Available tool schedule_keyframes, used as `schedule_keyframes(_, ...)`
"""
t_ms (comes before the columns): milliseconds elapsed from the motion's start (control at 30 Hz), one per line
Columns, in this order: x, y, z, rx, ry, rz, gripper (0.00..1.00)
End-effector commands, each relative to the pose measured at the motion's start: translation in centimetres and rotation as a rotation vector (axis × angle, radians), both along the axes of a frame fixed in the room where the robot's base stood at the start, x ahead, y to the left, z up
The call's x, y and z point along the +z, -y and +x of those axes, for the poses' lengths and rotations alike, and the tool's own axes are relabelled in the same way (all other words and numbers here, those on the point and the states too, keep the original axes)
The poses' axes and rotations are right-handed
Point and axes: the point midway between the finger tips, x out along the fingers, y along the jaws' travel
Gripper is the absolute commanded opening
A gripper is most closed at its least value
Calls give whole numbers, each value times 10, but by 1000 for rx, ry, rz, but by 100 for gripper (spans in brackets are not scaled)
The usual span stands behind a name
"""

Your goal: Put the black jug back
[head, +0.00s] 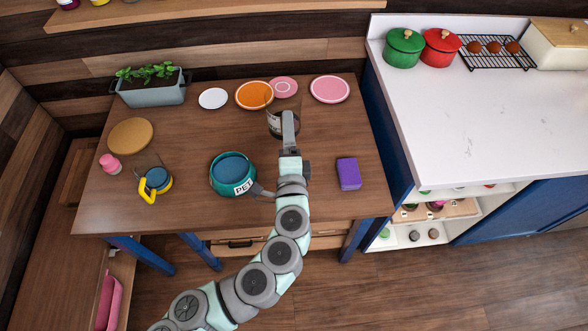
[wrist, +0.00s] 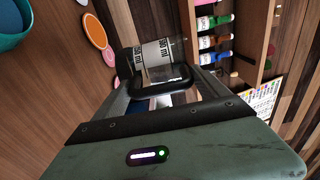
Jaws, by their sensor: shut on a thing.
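The black jug (head: 273,125) is at the back of the wooden table in the head view, partly hidden by my gripper (head: 288,122). It has a clear body with printed ml marks, a dark band and a black handle. In the wrist view, the jug (wrist: 160,52) lies ahead of my gripper (wrist: 162,88), whose fingers are shut on its black handle. I cannot tell whether its base touches the table. Behind it are a white disc (head: 213,98), an orange disc (head: 254,95) and two pink discs (head: 284,86) (head: 330,89).
A teal PET bowl (head: 215,180) stands beside my arm. A yellow-handled jug (head: 150,194), pink bottle (head: 110,163), round board (head: 130,135) and planter (head: 152,94) are left. A purple block (head: 348,173) lies right. A white counter (head: 480,120) borders the right.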

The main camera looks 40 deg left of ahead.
Motion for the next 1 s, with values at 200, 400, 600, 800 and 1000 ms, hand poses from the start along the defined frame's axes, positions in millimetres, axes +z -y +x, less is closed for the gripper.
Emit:
schedule_keyframes(200,-14,29,0,-75,1,1,16)
schedule_keyframes(400,-62,32,0,-81,-2,-1,16)
schedule_keyframes(600,-116,31,0,-77,-1,1,16)
schedule_keyframes(800,-159,31,0,-80,-1,2,16)
schedule_keyframes(1000,-173,30,0,-78,2,1,16)
